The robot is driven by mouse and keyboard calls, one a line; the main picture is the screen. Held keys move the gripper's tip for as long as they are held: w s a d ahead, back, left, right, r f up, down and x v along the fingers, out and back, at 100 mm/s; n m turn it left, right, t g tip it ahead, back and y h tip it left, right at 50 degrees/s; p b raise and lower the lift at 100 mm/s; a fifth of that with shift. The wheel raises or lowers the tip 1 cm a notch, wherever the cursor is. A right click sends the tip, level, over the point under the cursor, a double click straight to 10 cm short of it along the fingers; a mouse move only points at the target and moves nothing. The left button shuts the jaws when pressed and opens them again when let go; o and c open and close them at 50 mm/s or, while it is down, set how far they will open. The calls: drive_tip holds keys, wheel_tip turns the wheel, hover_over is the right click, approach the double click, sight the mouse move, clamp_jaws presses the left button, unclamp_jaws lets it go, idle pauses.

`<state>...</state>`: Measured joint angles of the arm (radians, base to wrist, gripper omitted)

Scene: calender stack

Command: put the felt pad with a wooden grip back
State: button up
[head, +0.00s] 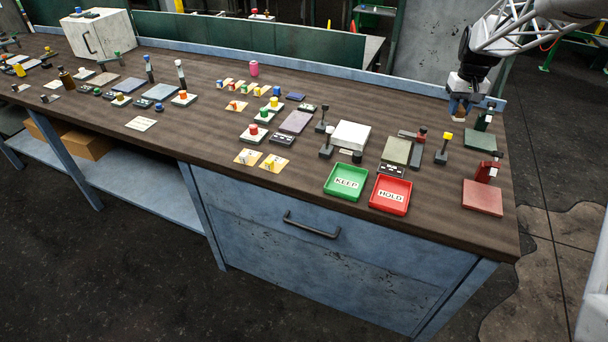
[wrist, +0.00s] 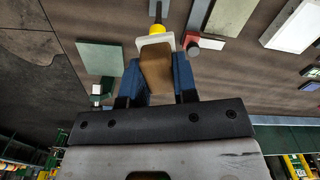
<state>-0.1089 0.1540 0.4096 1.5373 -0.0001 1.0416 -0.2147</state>
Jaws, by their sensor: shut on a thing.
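The felt pad with a wooden grip shows in the wrist view as a brown wooden block (wrist: 156,72) with a pale felt edge (wrist: 154,41) at its far end. My gripper (wrist: 153,82) is shut on the wooden grip, with a blue finger on each side. In the head view my gripper (head: 460,106) is above the far right part of the bench, near the back edge. The pad (head: 458,118) shows there only as a small brown and pale piece under the fingers. It appears held above the bench top.
A green stand (head: 480,140) and a red stand (head: 483,198) are at the bench's right end. A yellow-topped post (head: 443,148) and an olive plate (head: 397,150) stand left of them. Green KEEP (head: 345,195) and red HOLD (head: 390,207) trays sit at the front.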

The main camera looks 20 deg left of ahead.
drive_tip(key=s+a+f+n, duration=0.3)
drive_tip(key=s+a+n, duration=0.3)
drive_tip(key=s+a, duration=0.3)
drive_tip(key=s+a+f+n, duration=0.4)
drive_tip(key=s+a, duration=0.5)
drive_tip(key=s, duration=0.6)
drive_tip(key=s+a+f+n, duration=0.4)
drive_tip(key=s+a+n, duration=0.4)
drive_tip(key=s+a, duration=0.2)
drive_tip(key=s, duration=0.2)
drive_tip(key=shift+s+n, duration=0.4)
drive_tip(key=shift+w+a+f, duration=0.1)
drive_tip(key=shift+a, duration=0.05)
hover_over(303, 175)
drive_tip(key=shift+w+f, duration=0.1)
drive_tip(key=shift+f, duration=0.65)
drive_tip(key=shift+f, duration=1.75)
drive_tip(key=shift+f, duration=0.15)
